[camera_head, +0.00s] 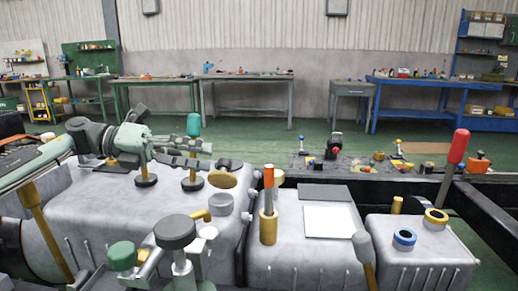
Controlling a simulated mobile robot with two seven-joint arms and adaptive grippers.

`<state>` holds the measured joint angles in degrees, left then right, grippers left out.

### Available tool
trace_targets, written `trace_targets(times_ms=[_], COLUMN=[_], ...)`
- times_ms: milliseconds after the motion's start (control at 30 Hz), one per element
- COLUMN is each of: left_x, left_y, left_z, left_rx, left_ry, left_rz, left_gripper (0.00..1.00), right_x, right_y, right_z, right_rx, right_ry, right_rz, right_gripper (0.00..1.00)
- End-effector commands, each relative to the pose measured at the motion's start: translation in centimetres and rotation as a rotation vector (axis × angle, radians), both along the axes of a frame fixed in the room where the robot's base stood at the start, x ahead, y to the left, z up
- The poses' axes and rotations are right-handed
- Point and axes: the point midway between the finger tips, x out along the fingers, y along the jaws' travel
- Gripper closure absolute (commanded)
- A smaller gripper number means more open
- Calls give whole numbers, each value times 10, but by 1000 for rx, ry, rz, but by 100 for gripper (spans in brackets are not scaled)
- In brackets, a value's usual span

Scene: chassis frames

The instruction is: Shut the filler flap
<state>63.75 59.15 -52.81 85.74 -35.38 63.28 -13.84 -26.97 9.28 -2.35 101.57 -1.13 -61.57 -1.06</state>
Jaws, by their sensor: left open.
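A short grey round neck (220,205) stands on top of the large pale grey tank (105,213). A tan round lid (222,180) stands raised behind it and looks like the filler flap, tilted open. My left gripper (208,156) reaches in from the left, above the tank and to the left of the lid. Its fingers are apart and empty, and it appears clear of the lid. My right gripper is not in view.
A green-topped post (193,126) stands close to my left gripper. A red-topped post (268,178) rises right of the neck. Dark and green knobs (175,232) stand in front. A middle tank (300,258) carries a white plate (330,222). Workbenches stand far back.

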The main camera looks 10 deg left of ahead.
Motion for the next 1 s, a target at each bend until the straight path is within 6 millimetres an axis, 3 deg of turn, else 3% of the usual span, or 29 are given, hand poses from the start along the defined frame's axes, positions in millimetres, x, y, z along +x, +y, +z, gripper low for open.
trace_targets(times_ms=[133,600,1000], left_x=[-2,8,10], left_y=[-12,-76,-85], left_z=[-12,-26,-28], left_rx=[-11,-13,-14], left_ry=[70,70,69], left_rz=[-11,-11,-8], left_gripper=[54,54,54], right_x=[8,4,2], right_y=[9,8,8], right_z=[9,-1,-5], right_rx=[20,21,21], right_ry=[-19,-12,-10], right_rz=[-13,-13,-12], right_gripper=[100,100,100])
